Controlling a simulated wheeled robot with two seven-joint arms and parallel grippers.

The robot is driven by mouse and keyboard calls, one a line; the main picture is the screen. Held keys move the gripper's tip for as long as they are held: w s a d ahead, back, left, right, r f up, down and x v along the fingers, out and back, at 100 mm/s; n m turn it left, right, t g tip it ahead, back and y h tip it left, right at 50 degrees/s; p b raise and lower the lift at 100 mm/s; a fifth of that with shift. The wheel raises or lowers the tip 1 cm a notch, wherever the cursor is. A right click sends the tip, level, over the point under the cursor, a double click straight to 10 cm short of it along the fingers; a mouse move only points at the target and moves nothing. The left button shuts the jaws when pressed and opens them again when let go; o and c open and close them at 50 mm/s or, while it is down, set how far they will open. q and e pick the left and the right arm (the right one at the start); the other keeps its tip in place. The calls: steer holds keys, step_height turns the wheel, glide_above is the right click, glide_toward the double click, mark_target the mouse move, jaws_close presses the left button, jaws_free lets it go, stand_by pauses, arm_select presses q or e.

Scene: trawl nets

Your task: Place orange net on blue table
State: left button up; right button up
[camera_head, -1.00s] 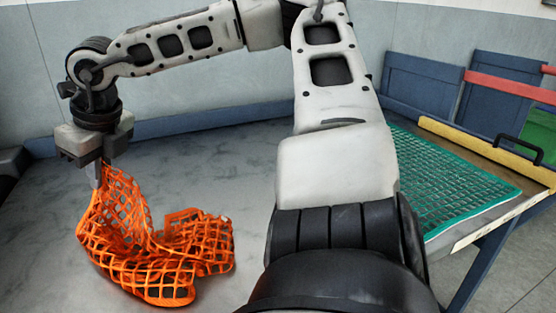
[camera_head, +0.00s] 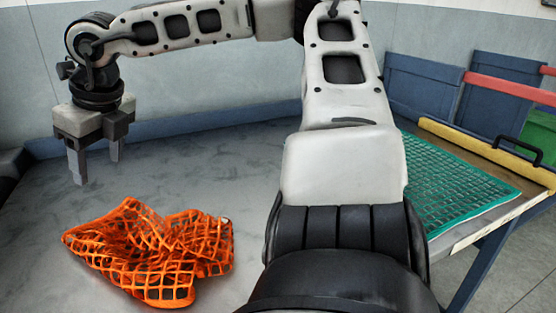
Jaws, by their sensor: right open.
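The orange net (camera_head: 150,252) lies crumpled in a low heap on a grey surface (camera_head: 225,170) with a blue raised edge along its back. My right gripper (camera_head: 97,168) hangs above and a little behind the net at the left of the view. Its two fingers point down, apart and empty, clear of the net. My left gripper is not in view. My right arm covers the middle of the view and hides part of the surface behind it.
A green net (camera_head: 455,190) lies flat on a table at the right, which has a blue leg (camera_head: 478,262) and a yellow bar (camera_head: 480,148) with a black handle. Blue panels (camera_head: 418,87) stand behind it. Grey surface around the orange net looks clear.

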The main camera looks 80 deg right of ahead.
steer(key=p+v, duration=0.1)
steer(key=v, duration=1.1)
steer(key=shift+r, duration=0.15)
steer(key=shift+s, duration=0.1)
steer(key=shift+r, duration=0.1)
